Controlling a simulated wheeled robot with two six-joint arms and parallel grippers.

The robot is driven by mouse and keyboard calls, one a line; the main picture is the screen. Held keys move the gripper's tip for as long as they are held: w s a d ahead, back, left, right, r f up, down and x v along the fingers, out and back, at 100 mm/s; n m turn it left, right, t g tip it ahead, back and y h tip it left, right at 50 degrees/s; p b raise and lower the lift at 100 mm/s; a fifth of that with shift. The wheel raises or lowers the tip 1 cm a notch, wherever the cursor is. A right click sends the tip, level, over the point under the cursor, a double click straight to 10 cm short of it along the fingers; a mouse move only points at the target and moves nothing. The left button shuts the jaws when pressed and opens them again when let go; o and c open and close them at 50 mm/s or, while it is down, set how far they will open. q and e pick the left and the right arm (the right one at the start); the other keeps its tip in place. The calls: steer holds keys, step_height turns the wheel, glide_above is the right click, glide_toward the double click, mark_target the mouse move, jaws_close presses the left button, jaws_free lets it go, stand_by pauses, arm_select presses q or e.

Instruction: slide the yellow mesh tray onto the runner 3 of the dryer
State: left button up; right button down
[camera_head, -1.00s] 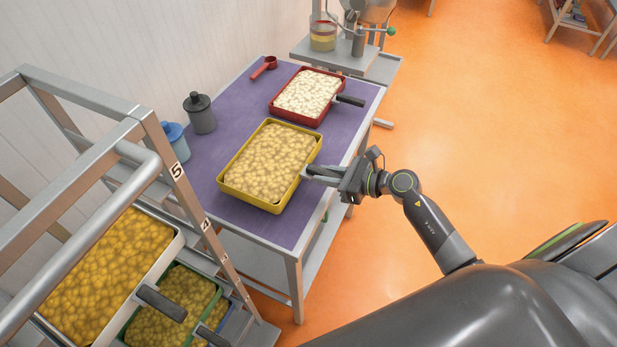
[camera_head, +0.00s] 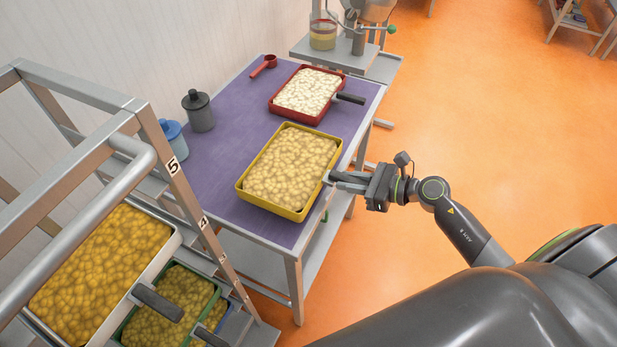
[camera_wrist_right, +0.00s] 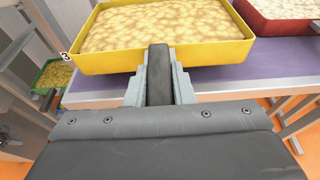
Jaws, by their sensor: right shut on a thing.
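The yellow mesh tray (camera_head: 246,197), full of pale yellowish pieces, is at the front right edge of the purple tabletop in the head view. My right gripper (camera_head: 338,178) is shut on its dark handle, which shows between the fingers in the right wrist view (camera_wrist_right: 159,75). In the wrist view the yellow tray (camera_wrist_right: 200,57) looks level, above or at the purple surface; I cannot tell if it touches. The dryer (camera_head: 185,190) is a metal rack at the left, with number labels 5 and 4 on its post. Runner 3 is not clear in the head view. My left gripper is not in view.
A red tray (camera_head: 275,108) of white pieces stays farther back on the table (camera_head: 215,165). The dryer holds a white-rimmed tray (camera_head: 172,252) and a green tray (camera_head: 131,330).

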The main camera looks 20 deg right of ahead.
steer(key=s+d+b, duration=0.3)
steer(key=s+d, duration=0.4)
steer(key=s, duration=0.1)
steer(key=shift+s+d+b, duration=0.15)
steer(key=shift+b, duration=0.2)
steer(key=shift+r, duration=0.1)
